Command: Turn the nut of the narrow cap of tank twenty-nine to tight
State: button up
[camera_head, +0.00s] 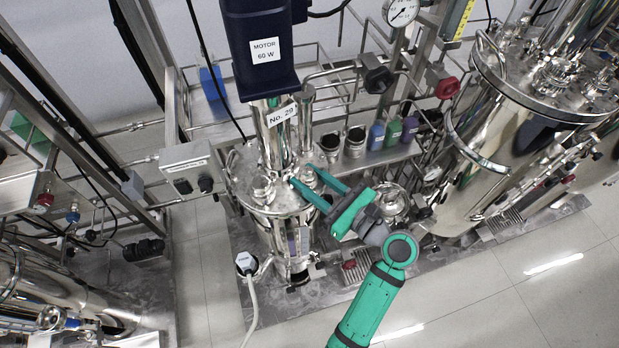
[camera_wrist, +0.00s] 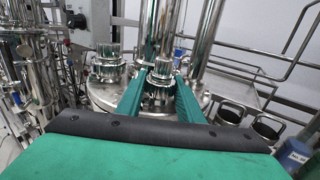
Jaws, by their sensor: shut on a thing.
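Tank twenty-nine (camera_head: 262,205) is a shiny steel vessel with a "No. 29" label (camera_head: 282,115) on its upper column. My gripper (camera_head: 300,175) reaches in from the lower right over the tank lid. In the wrist view its two green fingers (camera_wrist: 161,75) are shut on the nut of the narrow cap (camera_wrist: 161,68), one on each side. How tight the nut is cannot be seen.
A dark blue motor (camera_head: 262,40) sits above the tank on steel columns close to my fingers. Steel cups (camera_head: 355,141) and coloured bottles (camera_head: 392,132) stand on a shelf behind. A large vessel (camera_head: 500,150) is at right. The floor at lower right is clear.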

jog(key=shift+m+t+h, duration=1.3)
jog(key=shift+m+h, duration=0.15)
jog(key=shift+h, duration=0.4)
jog(key=shift+m+t+h, duration=1.3)
jog(key=shift+m+h, duration=0.15)
jog(key=shift+h, duration=0.4)
jog(key=shift+m+t+h, duration=0.2)
jog(key=shift+m+h, duration=1.15)
jog(key=shift+h, duration=0.75)
jog(key=shift+m+t+h, duration=0.2)
jog(key=shift+m+h, duration=1.15)
jog(key=shift+h, duration=0.75)
jog(key=shift+m+h, duration=0.4)
jog(key=shift+h, duration=0.2)
jog(key=o, duration=1.1)
jog(key=shift+c, duration=0.2)
jog(key=shift+a, duration=0.1)
jog(key=shift+s, duration=0.1)
